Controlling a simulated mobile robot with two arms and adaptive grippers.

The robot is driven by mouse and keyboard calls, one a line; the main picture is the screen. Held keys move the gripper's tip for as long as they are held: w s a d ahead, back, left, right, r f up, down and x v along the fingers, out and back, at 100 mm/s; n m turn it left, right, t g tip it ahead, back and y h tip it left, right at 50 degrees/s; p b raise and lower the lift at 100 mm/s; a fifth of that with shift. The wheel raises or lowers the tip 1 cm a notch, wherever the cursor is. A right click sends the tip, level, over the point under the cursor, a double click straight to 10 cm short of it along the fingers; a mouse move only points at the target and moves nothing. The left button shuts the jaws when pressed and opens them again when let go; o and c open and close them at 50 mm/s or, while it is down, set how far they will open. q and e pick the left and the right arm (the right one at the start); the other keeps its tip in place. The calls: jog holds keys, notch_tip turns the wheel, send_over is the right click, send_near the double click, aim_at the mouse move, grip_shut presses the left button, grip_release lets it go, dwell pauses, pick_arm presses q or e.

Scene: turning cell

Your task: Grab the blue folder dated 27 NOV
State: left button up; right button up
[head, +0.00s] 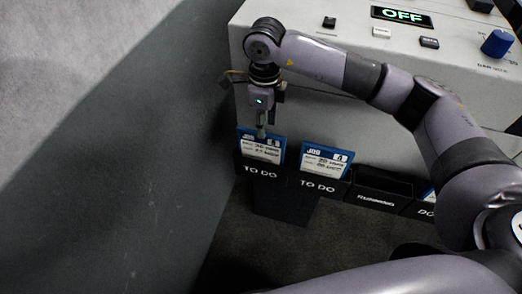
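Two blue folders stand upright in black holders marked TO DO. The left folder (262,150) and the right folder (324,162) each have a white label headed JOB. The date lines are too small to read, so I cannot tell which one is dated 27 NOV. My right gripper (261,131) points down at the top edge of the left folder, its fingers overlapping that edge in the head view. It is seen edge-on, so I cannot tell whether it is open or shut, or whether it touches the folder. My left gripper is not in view.
An apparently empty black holder (379,198) is right of the TO DO holders. Further right, a partly hidden holder (424,211) shows a blue edge. The grey machine (310,112) with an OFF display (402,17) stands behind. A dark grey panel (130,160) is on the left.

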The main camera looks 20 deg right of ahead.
aim_at(261, 143)
notch_tip(261, 143, down, 4)
jog(key=shift+r+p, duration=0.15)
jog(key=shift+p, duration=0.15)
jog(key=shift+a+f, duration=0.1)
jog(key=shift+f, duration=0.25)
jog(key=f+p, duration=0.1)
jog(key=f, duration=0.2)
jog(key=shift+w+a+f+p, duration=0.15)
jog(key=shift+a+f+p, duration=0.05)
jog(key=shift+f+p, duration=0.2)
jog(key=shift+f, duration=0.3)
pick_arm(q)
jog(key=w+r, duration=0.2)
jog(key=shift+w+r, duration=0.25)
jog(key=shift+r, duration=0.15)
pick_arm(e)
jog(key=shift+c, duration=0.2)
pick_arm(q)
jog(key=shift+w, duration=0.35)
pick_arm(e)
grip_shut()
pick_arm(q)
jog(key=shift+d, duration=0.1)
